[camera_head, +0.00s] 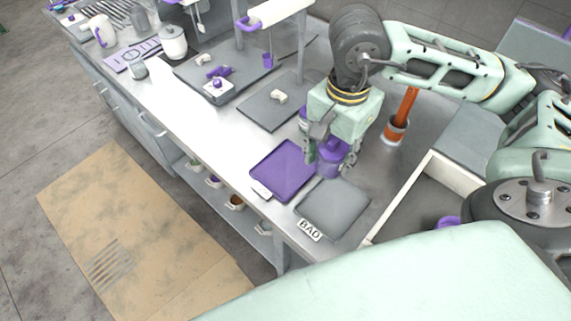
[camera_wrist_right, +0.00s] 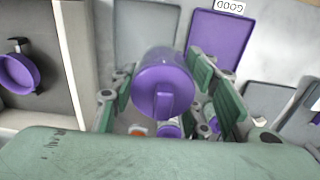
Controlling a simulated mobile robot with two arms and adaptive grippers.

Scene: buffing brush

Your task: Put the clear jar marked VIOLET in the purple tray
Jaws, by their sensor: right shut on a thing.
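The purple tray (camera_head: 283,169) lies flat on the bench and looks empty; it also shows in the right wrist view (camera_wrist_right: 221,38), with a GOOD card at its edge. My right gripper (camera_head: 328,153) points down beside the tray's right edge. It is shut on a purple-lidded jar (camera_head: 331,165), whose round purple top with a knob fills the middle of the right wrist view (camera_wrist_right: 160,80). The fingers hide its sides, and no VIOLET mark is readable. I cannot tell whether the jar touches the bench. My left gripper is out of view.
A grey tray (camera_head: 335,207) with a BAD card lies in front of the purple tray. An orange post (camera_head: 402,110) stands to the right of my gripper. A grey plate (camera_head: 273,108) with a small white piece lies behind. An open bin holds a purple item (camera_head: 447,222).

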